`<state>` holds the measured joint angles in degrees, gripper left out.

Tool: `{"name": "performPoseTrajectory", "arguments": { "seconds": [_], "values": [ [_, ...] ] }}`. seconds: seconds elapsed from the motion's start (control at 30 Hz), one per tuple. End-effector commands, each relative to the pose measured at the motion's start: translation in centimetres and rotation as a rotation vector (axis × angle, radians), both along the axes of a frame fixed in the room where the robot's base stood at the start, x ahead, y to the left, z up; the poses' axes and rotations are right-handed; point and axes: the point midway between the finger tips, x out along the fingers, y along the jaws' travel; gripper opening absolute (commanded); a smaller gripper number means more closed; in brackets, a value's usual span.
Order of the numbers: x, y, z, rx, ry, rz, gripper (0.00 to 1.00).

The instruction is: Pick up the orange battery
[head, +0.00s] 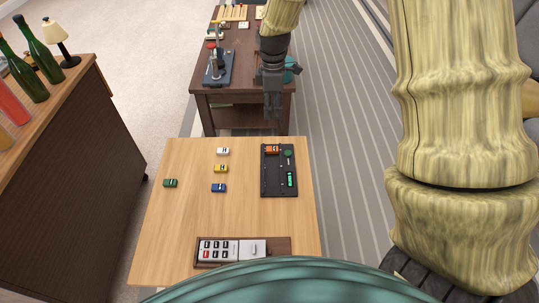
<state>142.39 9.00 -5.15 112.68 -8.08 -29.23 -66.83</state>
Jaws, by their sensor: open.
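The orange battery (272,150) is a small block at the upper left of a black tray (279,189) on the light wooden table. A dark round thing sits to its right in the tray. My gripper (273,114) points down, open and empty. In the picture it is just above the orange battery, in front of the dark table's right side, and apart from the battery. Its height above the tray is hard to judge.
White (222,152), yellow (221,168), blue (219,188) and green (170,183) blocks lie left of the tray. A bright green piece (291,179) is inside it. A brown case (284,245) lies at the front. A dark table (240,97) stands behind.

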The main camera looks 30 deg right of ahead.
Motion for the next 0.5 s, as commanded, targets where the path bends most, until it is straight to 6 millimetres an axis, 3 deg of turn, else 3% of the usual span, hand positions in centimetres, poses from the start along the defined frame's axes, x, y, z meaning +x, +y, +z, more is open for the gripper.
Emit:
{"name": "performPoseTrajectory", "arguments": {
  "seconds": [0.03, 0.2, 0.5],
  "values": [
    [0.0, 0.0, -2.4, 0.000, 0.000, 0.000, 0.49],
    [0.0, 0.0, -5.9, 0.000, 0.000, 0.000, 0.49],
    [0.0, -0.1, -9.0, 0.000, 0.000, -0.002, 0.49]
  ]
}}
